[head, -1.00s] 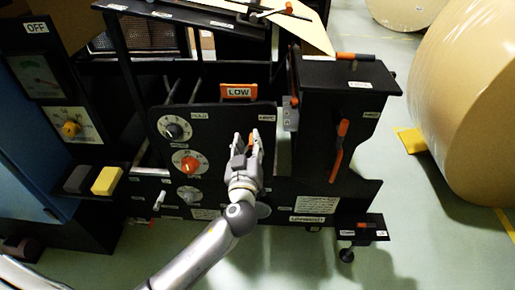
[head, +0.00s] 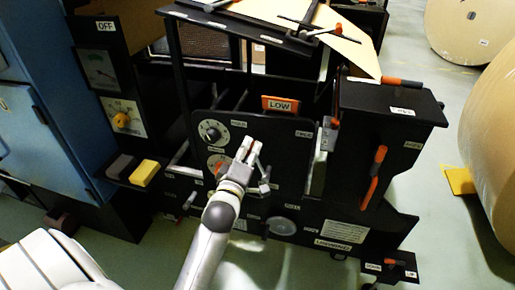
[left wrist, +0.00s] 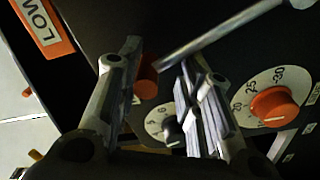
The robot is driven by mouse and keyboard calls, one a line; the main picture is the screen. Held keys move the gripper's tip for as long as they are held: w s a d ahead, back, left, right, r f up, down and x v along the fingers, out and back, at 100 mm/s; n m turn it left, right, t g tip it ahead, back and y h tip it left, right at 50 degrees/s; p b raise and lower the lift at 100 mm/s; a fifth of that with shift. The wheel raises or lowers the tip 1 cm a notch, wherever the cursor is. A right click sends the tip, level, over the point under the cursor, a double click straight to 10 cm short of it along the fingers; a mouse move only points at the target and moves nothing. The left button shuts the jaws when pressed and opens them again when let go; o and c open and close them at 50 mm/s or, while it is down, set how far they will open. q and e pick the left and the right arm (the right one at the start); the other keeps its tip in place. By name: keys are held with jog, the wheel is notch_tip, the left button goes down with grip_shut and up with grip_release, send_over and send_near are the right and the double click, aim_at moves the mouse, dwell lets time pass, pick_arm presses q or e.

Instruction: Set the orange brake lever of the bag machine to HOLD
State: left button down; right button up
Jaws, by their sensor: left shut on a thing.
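The bag machine's black front panel (head: 290,160) is in the middle of the head view. My left gripper (head: 250,148) is in front of it, right of the upper dial and below the orange LOW plate (head: 281,104). In the left wrist view, the brake lever's metal rod (left wrist: 225,37) slants down left from a hub at top right. Its orange grip (left wrist: 145,80) lies between my left fingers (left wrist: 155,85), which are shut on it and partly hide it. Small labels sit at the panel's upper left and right; I cannot read them surely. My right gripper is out of view.
A dark dial (head: 212,132) and an orange dial (head: 217,163) sit left of the gripper. Another orange handle (head: 373,177) is on the black box at right. A yellow block (head: 145,173) is on the left ledge. Large paper rolls (head: 492,150) stand at right.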

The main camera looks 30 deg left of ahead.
pick_arm(q)
jog(key=shift+a+n, duration=0.1)
jog(key=shift+n, duration=0.3)
jog(key=shift+s+a+f+n+p, duration=0.1)
jog(key=shift+a+f+n+p, duration=0.25)
jog(key=shift+n, duration=0.25)
jog(key=shift+s+a+f+n+p, duration=0.1)
jog(key=shift+a+f+n+p, duration=0.1)
jog(key=shift+a+n+p, duration=0.35)
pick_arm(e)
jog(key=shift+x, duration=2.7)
pick_arm(q)
jog(key=shift+d, duration=0.1)
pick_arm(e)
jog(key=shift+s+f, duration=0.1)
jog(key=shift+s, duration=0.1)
pick_arm(q)
jog(key=c, duration=1)
grip_release()
jog(key=shift+f, duration=0.1)
jog(key=shift+o, duration=0.2)
jog(key=shift+s, duration=0.15)
jog(key=v, duration=1.1)
jog(key=shift+s, duration=0.4)
